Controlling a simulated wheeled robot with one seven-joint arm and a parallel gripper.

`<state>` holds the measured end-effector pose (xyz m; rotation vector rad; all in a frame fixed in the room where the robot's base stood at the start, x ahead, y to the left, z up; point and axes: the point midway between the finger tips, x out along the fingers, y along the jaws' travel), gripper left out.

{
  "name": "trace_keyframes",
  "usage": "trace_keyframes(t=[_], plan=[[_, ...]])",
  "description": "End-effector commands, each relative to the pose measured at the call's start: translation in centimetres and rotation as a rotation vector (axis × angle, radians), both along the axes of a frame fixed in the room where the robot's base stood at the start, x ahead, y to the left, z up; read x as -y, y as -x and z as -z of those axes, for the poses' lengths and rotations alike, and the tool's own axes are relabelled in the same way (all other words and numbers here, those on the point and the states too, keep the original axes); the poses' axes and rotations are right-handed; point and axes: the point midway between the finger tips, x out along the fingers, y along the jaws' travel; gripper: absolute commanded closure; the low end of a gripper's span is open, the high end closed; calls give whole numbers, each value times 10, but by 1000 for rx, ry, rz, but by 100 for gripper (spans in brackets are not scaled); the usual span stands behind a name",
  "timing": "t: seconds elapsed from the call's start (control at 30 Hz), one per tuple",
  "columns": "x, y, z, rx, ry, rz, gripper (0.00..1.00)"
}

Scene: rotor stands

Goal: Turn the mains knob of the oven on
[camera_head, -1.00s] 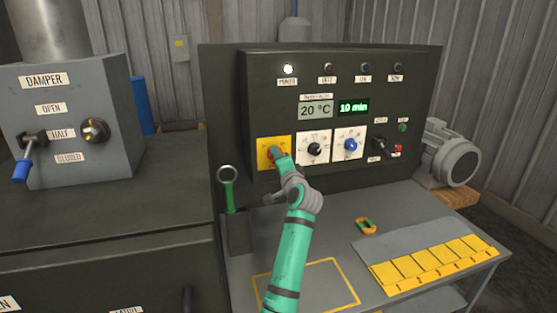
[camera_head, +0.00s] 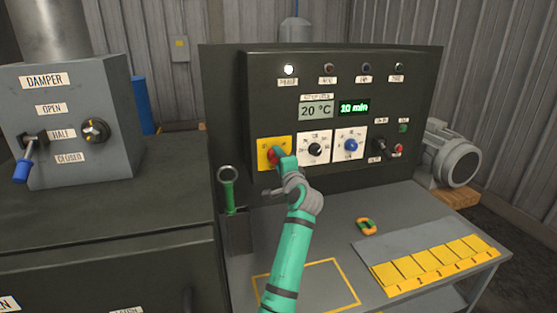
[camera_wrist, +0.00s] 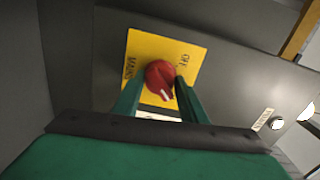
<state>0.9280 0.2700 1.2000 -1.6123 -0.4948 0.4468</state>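The red mains knob (camera_head: 272,156) sits on a yellow plate (camera_head: 264,145) at the lower left of the dark control panel. In the wrist view the knob (camera_wrist: 160,74) shows a white mark toward its lower right edge. The plate (camera_wrist: 140,45) there reads OFF and MAINS. My gripper (camera_head: 281,153) is just in front of the knob and to its right in the head view. In the wrist view my gripper's (camera_wrist: 158,84) two green fingers stand apart on either side of the knob, with small gaps and nothing held. The lamp labelled POWER (camera_head: 289,70) is lit white.
A black knob (camera_head: 315,150) and a blue knob (camera_head: 351,145) on white plates are close to the right. Displays (camera_head: 316,110) read 20 °C and 10 min. The shelf below holds an orange-green ring (camera_head: 366,226).

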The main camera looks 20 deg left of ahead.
Motion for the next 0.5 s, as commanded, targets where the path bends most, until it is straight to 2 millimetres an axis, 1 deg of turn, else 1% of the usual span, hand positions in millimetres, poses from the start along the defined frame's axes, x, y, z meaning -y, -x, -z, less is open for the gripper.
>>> trace_keyframes(t=[0.03, 0.07, 0.33, 0.5], plan=[[4, -1, -1, 2, -2, 6, 49], [4, -1, -1, 1, -2, 5, 45], [2, 0, 0, 0, 0, 2, 45], [9, 6, 1, 0, 1, 4, 45]])
